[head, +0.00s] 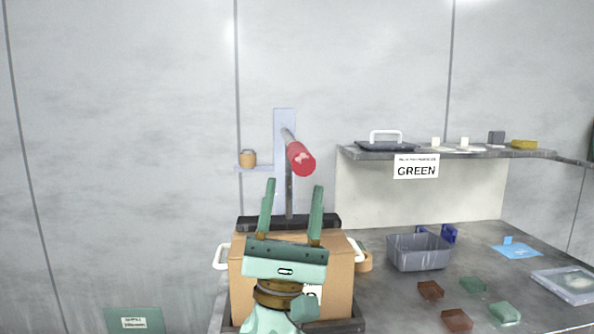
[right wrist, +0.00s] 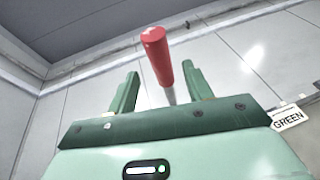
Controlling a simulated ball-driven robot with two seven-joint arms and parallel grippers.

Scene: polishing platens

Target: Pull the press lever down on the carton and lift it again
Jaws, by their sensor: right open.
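The press lever has a red cylindrical handle (head: 301,158) that points toward me from a pale blue upright (head: 284,117). The handle also shows in the right wrist view (right wrist: 158,55), beyond and between my finger tips. A dark press plate (head: 246,223) hangs on a rod at the top of the brown carton (head: 341,270). My right gripper (head: 292,186) is open and empty, fingers pointing up, in front of the carton and just below the handle in the picture. It hides part of the carton and plate. My left gripper is out of view.
A grey bin (head: 418,253) and several red and green blocks (head: 457,319) lie on the bench to the right. A raised shelf (head: 460,154) with a GREEN sign (head: 416,167) stands behind them. White handles (head: 221,257) flank the carton.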

